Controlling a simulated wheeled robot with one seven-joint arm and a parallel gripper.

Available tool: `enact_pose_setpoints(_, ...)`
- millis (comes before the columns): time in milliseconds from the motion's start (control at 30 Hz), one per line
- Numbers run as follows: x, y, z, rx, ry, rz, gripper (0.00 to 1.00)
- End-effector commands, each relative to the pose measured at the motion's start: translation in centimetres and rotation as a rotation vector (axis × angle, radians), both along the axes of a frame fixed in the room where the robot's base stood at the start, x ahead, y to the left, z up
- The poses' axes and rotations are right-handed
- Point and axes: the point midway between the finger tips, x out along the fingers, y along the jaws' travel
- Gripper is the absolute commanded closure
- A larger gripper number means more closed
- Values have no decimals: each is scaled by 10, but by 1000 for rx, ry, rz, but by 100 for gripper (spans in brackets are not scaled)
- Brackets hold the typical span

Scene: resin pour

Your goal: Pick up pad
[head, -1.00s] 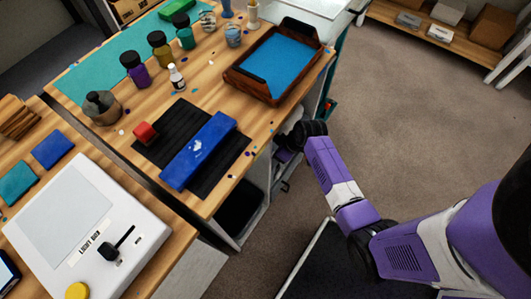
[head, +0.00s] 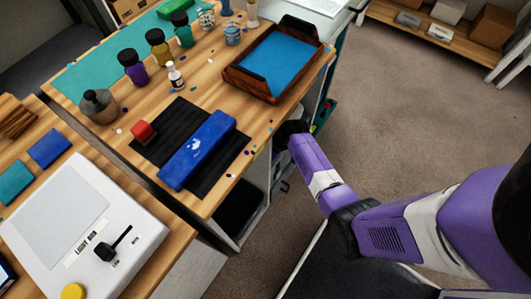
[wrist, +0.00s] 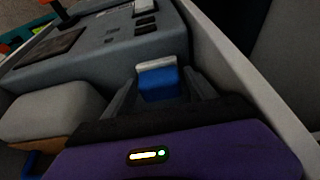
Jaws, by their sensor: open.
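In the wrist view, a small block with a blue body and a pale top (wrist: 158,86) sits between the two grey fingers of my gripper (wrist: 163,80). The fingers are spread, one on each side of it, and I cannot tell whether they touch it. A larger rounded grey block with a brown underside (wrist: 50,114) lies to the left of the fingers. I cannot tell for certain which of these is the pad. In the head view my gripper is hidden below the table edge.
In the wrist view, a grey case (wrist: 95,48) stands beyond the fingers and a pale wall (wrist: 235,70) runs along the right. In the head view, the wooden table (head: 262,130) carries a blue block (head: 197,150), a brown-framed tray (head: 232,76) and several bottles. Open floor (head: 420,120) lies right.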

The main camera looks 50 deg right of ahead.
Motion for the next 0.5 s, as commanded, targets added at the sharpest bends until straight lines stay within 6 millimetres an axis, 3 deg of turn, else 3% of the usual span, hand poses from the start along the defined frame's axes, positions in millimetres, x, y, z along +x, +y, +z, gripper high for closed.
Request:
enact_pose_setpoints(33,0,0,0,0,0,0,35)
enact_pose_setpoints(300,0,0,0,0,0,0,86)
enact_pose_setpoints(500,0,0,0,0,0,0,86)
